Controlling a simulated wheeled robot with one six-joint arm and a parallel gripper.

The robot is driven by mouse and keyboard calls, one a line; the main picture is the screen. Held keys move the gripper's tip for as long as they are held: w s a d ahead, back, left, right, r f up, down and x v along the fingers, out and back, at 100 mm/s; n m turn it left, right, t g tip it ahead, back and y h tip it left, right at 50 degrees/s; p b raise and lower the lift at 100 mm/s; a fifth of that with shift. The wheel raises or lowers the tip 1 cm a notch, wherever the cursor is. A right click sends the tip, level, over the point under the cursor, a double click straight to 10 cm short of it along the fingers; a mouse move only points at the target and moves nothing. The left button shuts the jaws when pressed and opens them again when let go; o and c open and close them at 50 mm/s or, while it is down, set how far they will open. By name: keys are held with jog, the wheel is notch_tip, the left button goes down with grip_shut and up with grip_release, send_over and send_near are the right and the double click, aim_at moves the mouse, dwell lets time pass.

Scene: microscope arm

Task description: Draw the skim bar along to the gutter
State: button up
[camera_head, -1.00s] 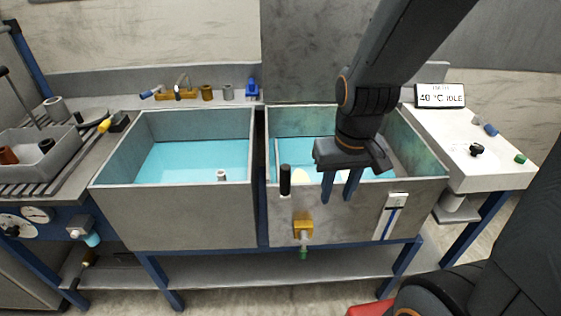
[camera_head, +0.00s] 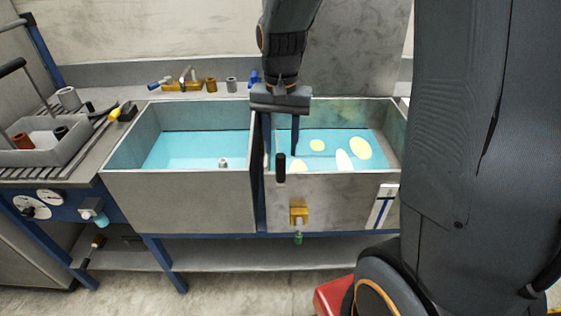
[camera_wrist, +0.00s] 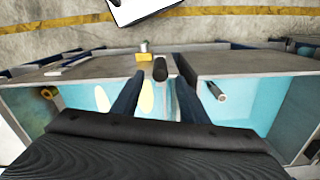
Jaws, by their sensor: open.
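The skim bar's upright black handle (camera_head: 280,167) stands at the front left corner of the right basin. In the wrist view the handle (camera_wrist: 160,69) shows between my fingertips. The bar itself is mostly hidden by my gripper and the basin wall. My gripper (camera_head: 281,150) points down, open and empty, with one finger to each side of the handle; I cannot tell whether either touches it. Pale yellow and white patches (camera_head: 360,148) lie on the blue liquid of the right basin (camera_head: 335,188). I cannot clearly pick out the gutter; the basin's right end is partly hidden by my arm.
The left basin (camera_head: 180,205) holds blue liquid and a small grey post (camera_head: 223,163). A brass tap (camera_head: 299,211) sticks out of the right basin's front. A grey tray (camera_head: 42,147) stands at the left. Small fittings (camera_head: 185,83) line the back ledge.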

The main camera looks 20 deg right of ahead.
aim_at(281, 163)
jog(key=shift+f+p, duration=0.65)
jog(key=shift+f, duration=2.7)
grip_shut()
